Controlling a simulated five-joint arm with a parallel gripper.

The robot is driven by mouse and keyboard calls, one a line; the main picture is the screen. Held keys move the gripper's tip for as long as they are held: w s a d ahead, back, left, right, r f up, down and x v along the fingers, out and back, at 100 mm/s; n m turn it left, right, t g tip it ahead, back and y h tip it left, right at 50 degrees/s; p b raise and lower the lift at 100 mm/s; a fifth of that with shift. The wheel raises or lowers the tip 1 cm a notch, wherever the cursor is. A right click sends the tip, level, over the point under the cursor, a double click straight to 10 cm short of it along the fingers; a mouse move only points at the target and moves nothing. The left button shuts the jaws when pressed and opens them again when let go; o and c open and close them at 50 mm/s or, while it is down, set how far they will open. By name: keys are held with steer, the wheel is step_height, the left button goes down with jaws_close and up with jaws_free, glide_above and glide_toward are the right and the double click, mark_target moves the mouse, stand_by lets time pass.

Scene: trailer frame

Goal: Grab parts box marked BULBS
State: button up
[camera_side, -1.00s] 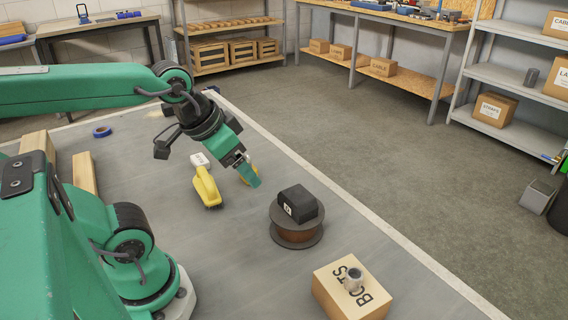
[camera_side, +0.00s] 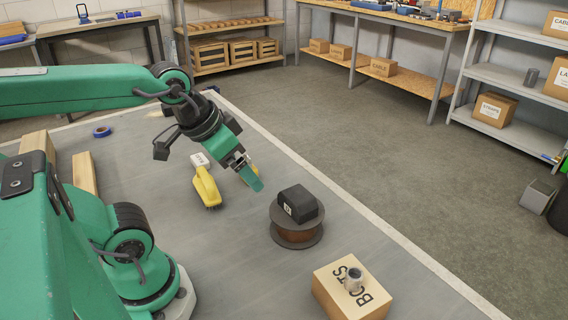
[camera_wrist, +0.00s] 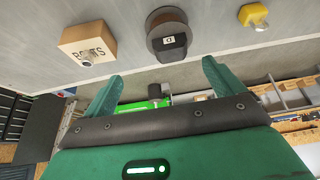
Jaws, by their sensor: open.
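I can read BULBS on no box. A tan box (camera_side: 327,292) at the front right reads "BO", a hidden spot, then "TS"; a grey metal cylinder (camera_side: 354,281) stands on top. The box also shows upper left in the wrist view (camera_wrist: 84,32). My gripper (camera_side: 252,178) is open and empty, above the bench, left of and above the spool. In the wrist view its fingers (camera_wrist: 160,85) stand apart with nothing between.
Blue tape (camera_side: 102,131) and wooden pieces (camera_side: 86,173) lie at the left. Shelf boxes (camera_side: 493,110) stand far away.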

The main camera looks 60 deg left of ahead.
steer(key=w+a+r+g+y, duration=0.1)
steer(key=w+a+g, duration=0.1)
steer(key=w+a, duration=0.6)
steer(key=g+h, duration=0.1)
steer(key=g, duration=0.3)
glide_above(199, 159)
step_height(199, 159, down, 16)
steer(key=shift+w+f, duration=0.15)
steer(key=shift+a+f, duration=0.15)
steer(key=shift+f, duration=1.3)
